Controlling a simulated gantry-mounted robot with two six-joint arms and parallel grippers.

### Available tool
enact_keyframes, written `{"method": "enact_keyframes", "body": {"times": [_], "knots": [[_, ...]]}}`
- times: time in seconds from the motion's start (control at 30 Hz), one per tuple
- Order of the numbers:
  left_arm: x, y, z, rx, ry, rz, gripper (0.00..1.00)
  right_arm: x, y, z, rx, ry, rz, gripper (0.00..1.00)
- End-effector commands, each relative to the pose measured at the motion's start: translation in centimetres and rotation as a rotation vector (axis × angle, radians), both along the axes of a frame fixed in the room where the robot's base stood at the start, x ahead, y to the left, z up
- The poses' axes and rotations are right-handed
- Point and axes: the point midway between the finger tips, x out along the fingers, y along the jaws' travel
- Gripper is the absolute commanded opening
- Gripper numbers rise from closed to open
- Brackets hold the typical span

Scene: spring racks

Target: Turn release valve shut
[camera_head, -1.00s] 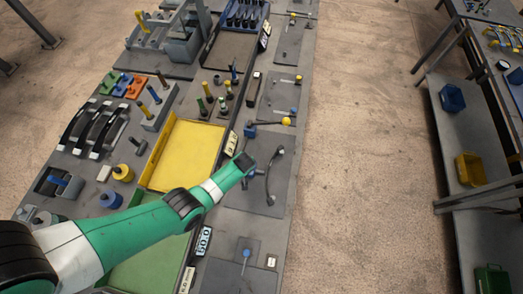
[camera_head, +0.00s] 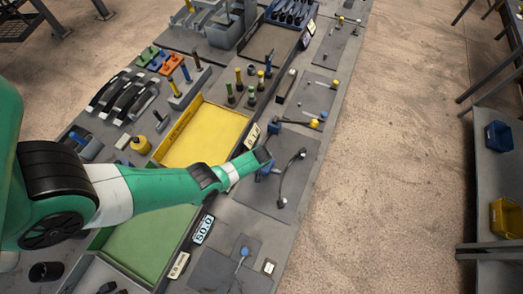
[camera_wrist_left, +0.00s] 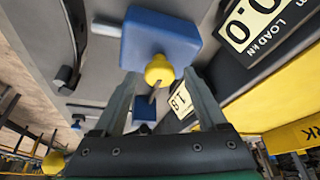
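In the left wrist view a blue block (camera_wrist_left: 158,40) is close in front of my left gripper (camera_wrist_left: 158,84). A yellow ball knob (camera_wrist_left: 158,69) on a thin rod lies between the two fingertips. The fingers stand apart, with visible gaps on both sides of the knob. In the head view my left gripper (camera_head: 264,158) is over the grey plate beside the yellow tray, its fingers mostly hidden by the wrist. A black curved handle (camera_head: 290,178) lies right of it. A lever with a yellow knob (camera_head: 314,123) sits just beyond. No release valve label is readable.
A yellow tray (camera_head: 205,135) and a green tray (camera_head: 150,240) lie left of the plates. Several upright coloured pegs (camera_head: 250,85) stand farther back. Open floor (camera_head: 390,150) lies to the right.

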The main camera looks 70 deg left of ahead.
Motion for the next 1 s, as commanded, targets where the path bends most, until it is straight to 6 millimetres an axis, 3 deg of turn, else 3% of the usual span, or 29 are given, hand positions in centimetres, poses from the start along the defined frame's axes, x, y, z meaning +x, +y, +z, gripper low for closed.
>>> {"method": "enact_keyframes", "body": {"times": [0.03,0.4,0.77,1.0], "knots": [[0.01,0.00,0.01,0.000,0.000,0.000,0.64,-0.01,0.00,0.02,0.000,0.000,0.000,0.41],[0.01,-0.01,0.01,0.000,0.000,0.000,0.00,-0.01,0.00,0.01,0.000,0.000,0.000,0.41],[0.00,0.02,0.06,0.000,-0.002,-0.038,0.00,0.00,0.00,0.16,0.000,0.000,0.000,0.41],[-0.12,0.08,0.11,0.000,-0.002,-0.163,0.00,0.00,0.00,0.54,0.000,0.000,0.000,0.41]]}}
